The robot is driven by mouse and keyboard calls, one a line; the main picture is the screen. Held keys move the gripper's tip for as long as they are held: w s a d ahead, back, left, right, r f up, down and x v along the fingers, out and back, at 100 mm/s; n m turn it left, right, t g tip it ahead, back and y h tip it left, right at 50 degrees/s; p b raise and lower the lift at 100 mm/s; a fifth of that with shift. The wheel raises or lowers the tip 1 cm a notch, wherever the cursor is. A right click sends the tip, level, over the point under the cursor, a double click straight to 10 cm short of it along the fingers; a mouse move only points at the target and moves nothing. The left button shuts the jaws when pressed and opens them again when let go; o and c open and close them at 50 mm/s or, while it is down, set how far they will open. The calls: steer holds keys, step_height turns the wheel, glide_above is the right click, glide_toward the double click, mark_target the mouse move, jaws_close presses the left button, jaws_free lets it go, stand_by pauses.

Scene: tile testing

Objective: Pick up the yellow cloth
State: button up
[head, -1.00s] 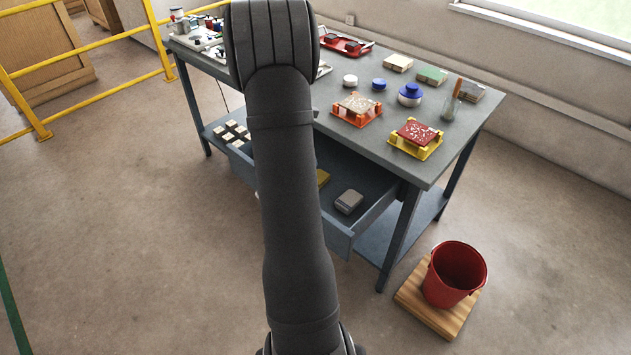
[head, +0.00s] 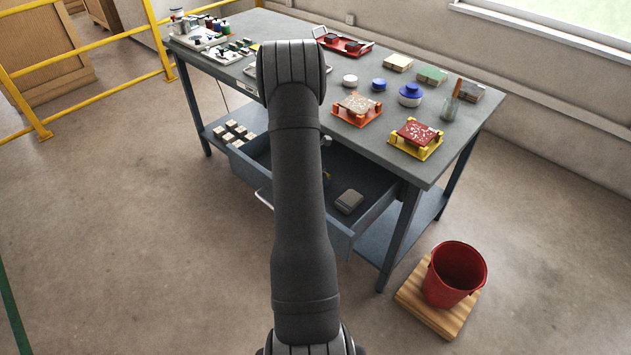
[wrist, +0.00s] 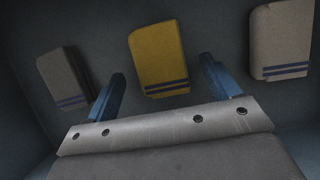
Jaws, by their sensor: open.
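The yellow cloth (wrist: 160,55) is a folded pad with two dark stripes near one end. In the wrist view it lies on the dark drawer floor, between two other folded cloths. My gripper (wrist: 160,82) is open, with blue fingers on either side of the cloth's striped end as seen from the camera. The fingers look apart from the cloth; how far above it they are I cannot tell. In the head view my arm hides the yellow cloth and most of my gripper.
A grey cloth (wrist: 64,78) lies left and a beige-grey cloth (wrist: 281,42) right of the yellow one. The open drawer (head: 338,240) has walls around them, under the workbench (head: 300,105). A red bucket (head: 455,275) stands on a wooden board (head: 415,305) at the right.

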steer(key=shift+w+d+f, duration=0.15)
steer(key=shift+w+f, duration=0.05)
steer(key=shift+f, duration=0.45)
steer(key=shift+c, duration=0.4)
steer(key=c, duration=1)
steer(key=shift+r, duration=0.1)
steer(key=shift+r, duration=0.4)
step_height(320, 180, up, 4)
steer(key=shift+d+f, duration=0.15)
steer(key=s+d+r, duration=0.2)
steer(key=d, duration=0.1)
steer(key=s+d+r, duration=0.2)
steer(key=d, duration=0.1)
steer(key=s+d+r, duration=0.2)
steer(key=d, duration=0.1)
steer(key=shift+s+d+r, duration=0.2)
steer(key=shift+s+d, duration=0.05)
